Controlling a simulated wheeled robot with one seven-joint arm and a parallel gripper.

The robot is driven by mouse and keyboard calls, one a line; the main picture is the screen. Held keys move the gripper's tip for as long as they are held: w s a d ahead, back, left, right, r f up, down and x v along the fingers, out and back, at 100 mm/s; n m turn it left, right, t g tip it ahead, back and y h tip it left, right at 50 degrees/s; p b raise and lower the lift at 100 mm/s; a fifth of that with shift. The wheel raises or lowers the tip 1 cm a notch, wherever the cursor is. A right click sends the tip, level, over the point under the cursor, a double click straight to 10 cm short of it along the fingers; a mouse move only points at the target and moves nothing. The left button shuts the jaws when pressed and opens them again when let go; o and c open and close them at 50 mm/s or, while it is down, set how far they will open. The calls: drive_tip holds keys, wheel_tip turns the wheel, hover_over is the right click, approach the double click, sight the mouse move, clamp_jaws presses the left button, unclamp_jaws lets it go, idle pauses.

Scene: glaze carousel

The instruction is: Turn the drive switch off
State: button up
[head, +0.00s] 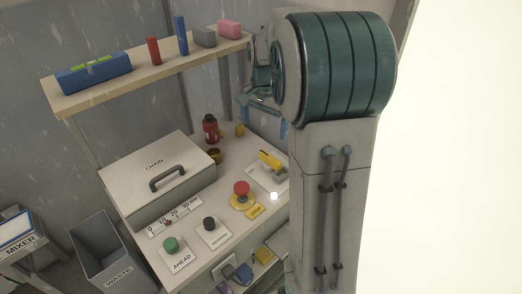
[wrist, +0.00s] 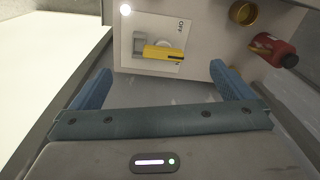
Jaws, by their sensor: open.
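The drive switch is a yellow lever (head: 270,160) on a pale plate at the right of the bench top in the head view, partly behind my arm. In the wrist view the yellow lever (wrist: 163,53) sticks out from a grey base on the plate (wrist: 135,27). The plate reads OFF at its upper right. The lever tip lies nearer a second, mostly hidden label ending in N. My gripper (head: 263,113) is open and empty above the back right of the bench. In the wrist view my gripper (wrist: 160,80) has its blue fingers apart, short of the lever.
A red emergency button (head: 241,188), a black button (head: 209,224) and a green AHEAD button (head: 171,243) sit nearby. A CHAIN cover (head: 150,165) fills the bench's left. A red bottle (wrist: 273,50) and brass cup (wrist: 243,13) stand beside the plate. A shelf (head: 140,75) runs above.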

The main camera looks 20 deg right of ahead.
sight(270, 157)
drive_tip(key=w+d+f+m, duration=0.3)
drive_tip(key=w+d+f, duration=0.1)
drive_tip(key=f, duration=0.1)
drive_tip(key=shift+g, duration=0.3)
drive_tip(key=f, duration=1.3)
drive_tip(key=shift+w+d+f, duration=0.2)
drive_tip(key=shift+f, duration=0.1)
drive_tip(key=c, duration=0.8)
